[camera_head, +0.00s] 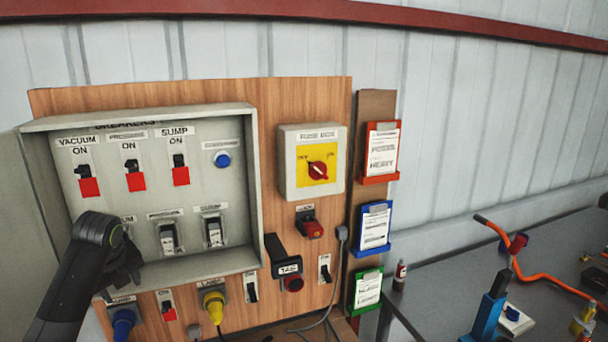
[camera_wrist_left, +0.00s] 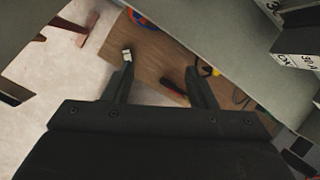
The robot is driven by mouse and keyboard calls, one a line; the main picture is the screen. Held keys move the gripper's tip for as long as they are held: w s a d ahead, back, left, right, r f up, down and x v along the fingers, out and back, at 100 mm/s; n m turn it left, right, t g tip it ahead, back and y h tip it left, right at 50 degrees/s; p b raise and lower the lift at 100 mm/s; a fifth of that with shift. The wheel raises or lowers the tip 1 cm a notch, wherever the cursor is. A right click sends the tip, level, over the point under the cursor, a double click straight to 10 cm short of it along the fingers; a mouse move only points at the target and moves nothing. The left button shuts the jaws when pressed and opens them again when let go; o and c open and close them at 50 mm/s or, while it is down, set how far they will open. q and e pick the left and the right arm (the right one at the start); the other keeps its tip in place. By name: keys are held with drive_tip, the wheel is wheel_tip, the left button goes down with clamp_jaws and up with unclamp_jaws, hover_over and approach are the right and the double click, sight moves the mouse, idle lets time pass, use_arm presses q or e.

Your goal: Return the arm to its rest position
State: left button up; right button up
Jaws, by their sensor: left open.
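My left arm comes in from the lower left in the head view. Its gripper (camera_head: 124,268) is in front of the lower left part of the open breaker box (camera_head: 256,190) and hides part of a lower breaker there. In the left wrist view the two fingers of my left gripper (camera_wrist_left: 158,90) stand apart with nothing between them. Past them show the wooden board (camera_wrist_left: 150,65) and the underside of a grey box. Whether the gripper touches the breaker box cannot be told. My right gripper is not in view.
The wooden panel (camera_head: 270,100) carries a fuse box (camera_head: 311,190) with a red knob, several switches, and blue and yellow plugs below. Red, blue and green card holders hang beside it. A grey table (camera_head: 440,275) at the right holds tools and an orange hose.

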use_arm(q)
drive_tip(key=s+d+f+n, duration=0.3)
drive_tip(key=s+f+n, duration=0.2)
drive_tip(key=s+f, duration=0.4)
drive_tip(key=s+d+f+n, duration=0.3)
drive_tip(key=s+f+n, duration=0.3)
drive_tip(key=s+f, duration=0.3)
drive_tip(key=s+d+f+n, duration=0.1)
drive_tip(key=s+d+n, duration=0.1)
drive_tip(key=s+n, duration=0.75)
drive_tip(key=s+d+f+n, duration=0.25)
drive_tip(key=s+n, duration=0.35)
drive_tip(key=s, duration=0.6)
wheel_tip(320, 180, down, 32)
drive_tip(key=a+g+h+b, duration=0.1)
drive_tip(key=b, duration=0.7)
drive_tip(key=s+f+b, duration=0.3)
drive_tip(key=s+f, duration=0.4)
drive_tip(key=f, duration=0.4)
drive_tip(key=s+d+f+g+b, duration=0.1)
drive_tip(key=s+f+b, duration=0.2)
drive_tip(key=s+f, duration=0.5)
wheel_tip(320, 180, down, 3)
drive_tip(key=shift+s+r+g, duration=0.15)
drive_tip(key=shift+s+g, duration=0.15)
